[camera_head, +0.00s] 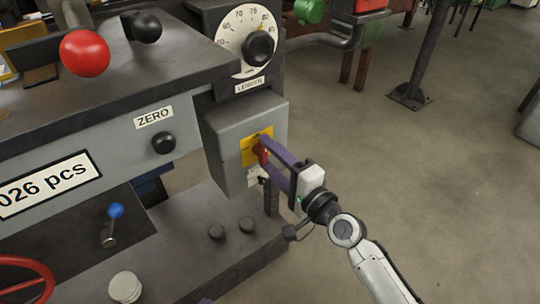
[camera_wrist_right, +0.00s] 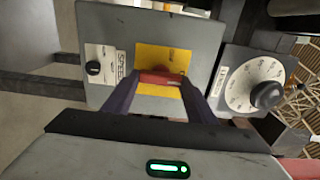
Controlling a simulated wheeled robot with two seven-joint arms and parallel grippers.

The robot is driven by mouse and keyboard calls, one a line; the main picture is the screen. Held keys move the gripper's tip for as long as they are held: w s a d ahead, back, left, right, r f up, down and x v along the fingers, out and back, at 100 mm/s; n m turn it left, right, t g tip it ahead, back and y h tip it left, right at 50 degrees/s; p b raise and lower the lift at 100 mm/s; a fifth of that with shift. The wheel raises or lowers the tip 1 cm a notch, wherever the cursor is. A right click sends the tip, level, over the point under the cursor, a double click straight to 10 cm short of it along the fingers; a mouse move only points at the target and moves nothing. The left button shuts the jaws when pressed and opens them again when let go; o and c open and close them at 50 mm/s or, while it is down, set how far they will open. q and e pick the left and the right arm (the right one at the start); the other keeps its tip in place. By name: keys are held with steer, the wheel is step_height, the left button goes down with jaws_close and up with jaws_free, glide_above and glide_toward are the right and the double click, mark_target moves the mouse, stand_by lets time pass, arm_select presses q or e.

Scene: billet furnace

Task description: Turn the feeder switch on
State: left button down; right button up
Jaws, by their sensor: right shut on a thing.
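The feeder switch (camera_head: 262,152) is a red handle on a yellow plate (camera_head: 248,151), on the grey box at the machine's right end. My right gripper (camera_head: 267,157) is shut on the red handle. In the right wrist view the switch's red handle (camera_wrist_right: 160,77) lies across the picture between the two purple fingers, in front of the yellow plate (camera_wrist_right: 178,57). The fingers hide the ends of the handle. My left gripper is not in view.
A dial (camera_head: 246,40) with a black knob is above the box. A SPEED knob (camera_wrist_right: 94,68) is beside the yellow plate. A ZERO knob (camera_head: 164,143) and a red ball handle (camera_head: 85,53) are to the left.

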stand_by(0.4)
steer(key=o, duration=1.1)
steer(key=shift+c, duration=0.2)
steer(key=v, duration=1)
steer(key=shift+s+d, duration=0.1)
steer(key=shift+s, duration=0.05)
